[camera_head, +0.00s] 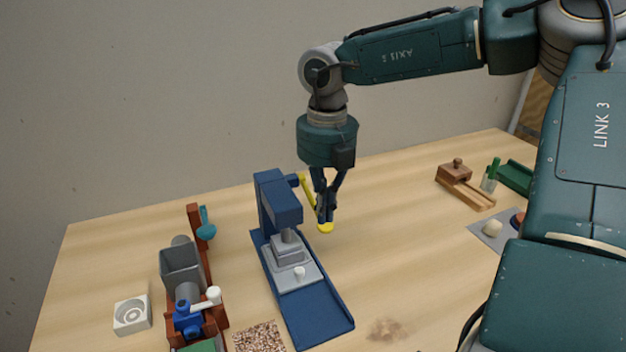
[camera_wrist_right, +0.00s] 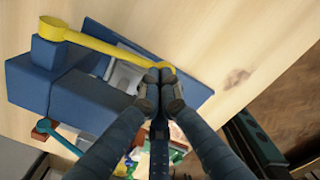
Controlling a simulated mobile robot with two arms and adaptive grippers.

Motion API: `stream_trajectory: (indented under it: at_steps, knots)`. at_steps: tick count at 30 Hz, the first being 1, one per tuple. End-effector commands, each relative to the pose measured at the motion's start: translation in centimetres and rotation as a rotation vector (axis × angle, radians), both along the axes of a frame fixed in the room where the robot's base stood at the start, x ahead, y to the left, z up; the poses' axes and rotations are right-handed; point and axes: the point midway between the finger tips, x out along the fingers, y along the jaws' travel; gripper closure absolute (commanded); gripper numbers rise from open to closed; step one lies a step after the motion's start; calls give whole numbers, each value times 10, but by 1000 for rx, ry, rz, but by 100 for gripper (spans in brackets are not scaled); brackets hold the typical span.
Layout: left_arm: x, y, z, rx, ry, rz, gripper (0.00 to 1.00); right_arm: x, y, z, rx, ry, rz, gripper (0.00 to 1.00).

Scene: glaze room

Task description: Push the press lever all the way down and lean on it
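The blue press (camera_head: 277,200) stands on the table, with a grey stepped block under its head. Its yellow lever (camera_head: 307,190) slopes down from the pivot on the press's right side to a round end. In the right wrist view the lever (camera_wrist_right: 105,46) runs from the blue press body (camera_wrist_right: 75,100) to the fingertips. My right gripper (camera_head: 325,216) points down with its fingers together, right over the lever's round end. The fingertips (camera_wrist_right: 160,86) hide part of that end and seem to touch it from above. My left gripper is not in view.
A grey hopper machine (camera_head: 181,262) with a blue valve stands left of the press, near a white block (camera_head: 132,315). A speckled mat (camera_head: 258,337) lies in front. A wooden slide piece (camera_head: 462,185) and green items are at the right.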

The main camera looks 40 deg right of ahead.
Motion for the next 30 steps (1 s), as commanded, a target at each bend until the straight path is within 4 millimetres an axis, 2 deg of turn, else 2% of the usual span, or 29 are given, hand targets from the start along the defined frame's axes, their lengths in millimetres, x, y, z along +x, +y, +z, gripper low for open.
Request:
stream_trajectory:
  at_steps: [11, 30]
  knots:
    - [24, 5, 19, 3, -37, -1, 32, 0, 0, 29, -1, 1, 0, 100]
    - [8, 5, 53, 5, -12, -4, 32, 0, 0, 88, -1, 0, 0, 100]
